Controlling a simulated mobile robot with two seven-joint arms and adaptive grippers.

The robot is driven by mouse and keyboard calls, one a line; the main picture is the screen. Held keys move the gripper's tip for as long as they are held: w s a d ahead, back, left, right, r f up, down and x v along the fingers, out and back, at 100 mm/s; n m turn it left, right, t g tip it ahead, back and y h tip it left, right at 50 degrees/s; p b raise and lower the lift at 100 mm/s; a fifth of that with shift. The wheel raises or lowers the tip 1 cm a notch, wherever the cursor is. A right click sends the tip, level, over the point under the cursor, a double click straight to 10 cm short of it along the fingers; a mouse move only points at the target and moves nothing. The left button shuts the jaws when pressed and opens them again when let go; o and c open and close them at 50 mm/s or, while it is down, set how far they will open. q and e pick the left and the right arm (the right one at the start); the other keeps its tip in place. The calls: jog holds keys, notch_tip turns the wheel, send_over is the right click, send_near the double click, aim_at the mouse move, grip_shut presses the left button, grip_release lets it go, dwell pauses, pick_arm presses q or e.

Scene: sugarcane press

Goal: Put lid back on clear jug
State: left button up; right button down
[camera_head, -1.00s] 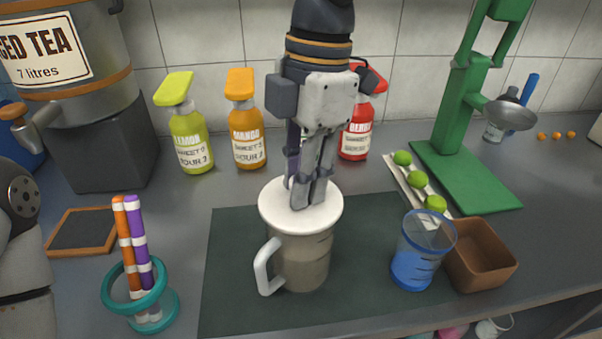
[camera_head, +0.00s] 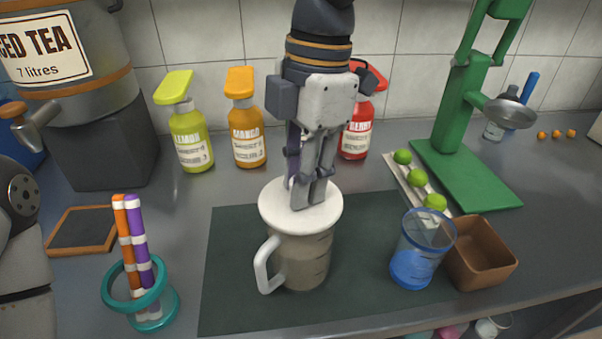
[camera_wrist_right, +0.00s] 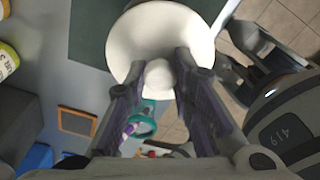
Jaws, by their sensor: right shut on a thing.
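The clear jug (camera_head: 303,262) with a white handle stands upright on the dark mat, with grey-brown contents. The white lid (camera_head: 273,207) sits over the jug's top and looks level; whether it is fully seated I cannot tell. My right gripper (camera_head: 308,200) points down at the lid's middle. In the right wrist view its fingers (camera_wrist_right: 160,75) are shut on the round knob of the lid (camera_wrist_right: 125,45). In the head view the fingers hide the knob. My left gripper is not in view; only part of my left arm shows at the left edge.
The dark mat (camera_head: 228,290) lies under the jug. A blue-tinted cup (camera_head: 418,250) and a brown box (camera_head: 482,254) stand to the right. A teal ring holder (camera_head: 162,305) with straws is at front left. Syrup bottles (camera_head: 190,140) stand behind; a green press (camera_head: 462,110) is at back right.

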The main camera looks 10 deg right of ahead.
dwell(0.3)
jog(key=c, duration=0.8)
grip_release()
jog(key=shift+r, duration=3.5)
grip_shut()
